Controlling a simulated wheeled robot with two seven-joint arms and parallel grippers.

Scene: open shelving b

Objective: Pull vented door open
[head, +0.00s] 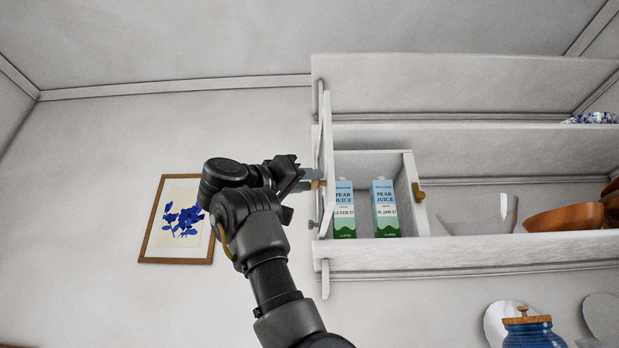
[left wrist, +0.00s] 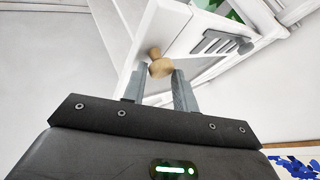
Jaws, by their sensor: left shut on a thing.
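The vented door (head: 326,165) is a white panel at the left end of the wall shelving, seen nearly edge-on in the head view and standing out from the compartment. In the left wrist view its dark slotted vent (left wrist: 215,41) shows on the white face. A round wooden knob (left wrist: 160,66) sits between the fingertips of my left gripper (left wrist: 159,84), which is shut on it. In the head view my left gripper (head: 312,180) reaches the door from the left. My right gripper is not in view.
Two pear juice cartons (head: 385,208) stand in the compartment behind the door. A white panel with a brass knob (head: 420,194) bounds it on the right. Brown bowls (head: 565,217) sit farther right. A framed flower picture (head: 160,232) hangs left. The wall between is bare.

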